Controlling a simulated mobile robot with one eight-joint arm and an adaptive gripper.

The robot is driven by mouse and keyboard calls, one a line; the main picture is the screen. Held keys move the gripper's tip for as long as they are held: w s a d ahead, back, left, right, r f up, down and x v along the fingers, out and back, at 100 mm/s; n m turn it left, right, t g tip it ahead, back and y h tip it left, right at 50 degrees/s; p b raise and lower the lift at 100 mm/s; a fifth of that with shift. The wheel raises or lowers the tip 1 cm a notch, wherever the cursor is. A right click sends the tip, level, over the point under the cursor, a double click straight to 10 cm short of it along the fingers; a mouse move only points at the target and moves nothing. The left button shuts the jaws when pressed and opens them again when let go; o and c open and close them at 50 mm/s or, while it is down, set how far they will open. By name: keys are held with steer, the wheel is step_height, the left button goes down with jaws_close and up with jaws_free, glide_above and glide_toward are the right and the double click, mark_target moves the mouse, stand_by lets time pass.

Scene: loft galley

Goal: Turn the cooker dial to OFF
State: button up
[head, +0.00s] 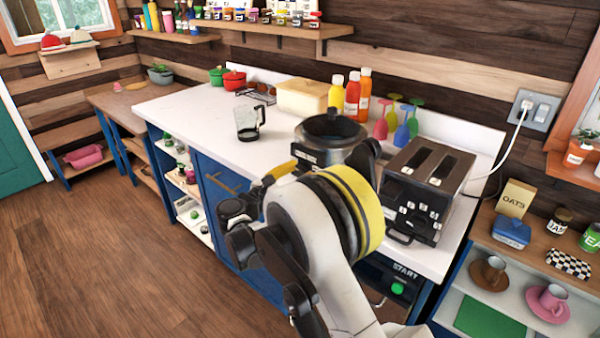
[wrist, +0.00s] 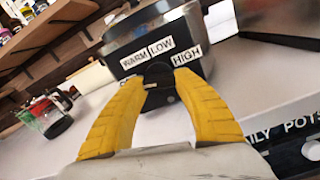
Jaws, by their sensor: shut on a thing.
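The cooker (head: 333,127) is a round pot with a dark lid on the white counter; its lower part is hidden behind my arm. In the wrist view the cooker (wrist: 150,33) has a dark front with white labels WARM, LOW and HIGH. Its black dial (wrist: 157,73) sits just below the labels, with a small light mark on it. My gripper (wrist: 158,80) has its two yellow fingertips shut on the dial, one at each side. No OFF label can be read. In the head view my gripper (head: 281,171) shows partly and the dial is hidden.
A black toaster (head: 428,187) stands close to the right of the cooker. A glass jug (head: 249,122) stands to the left, with a cream bread box (head: 302,97) and bottles (head: 352,95) behind. The counter's left part is mostly clear.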

steer(key=o, duration=1.2)
steer(key=shift+c, duration=0.2)
steer(key=v, duration=1.2)
steer(key=shift+a, duration=0.1)
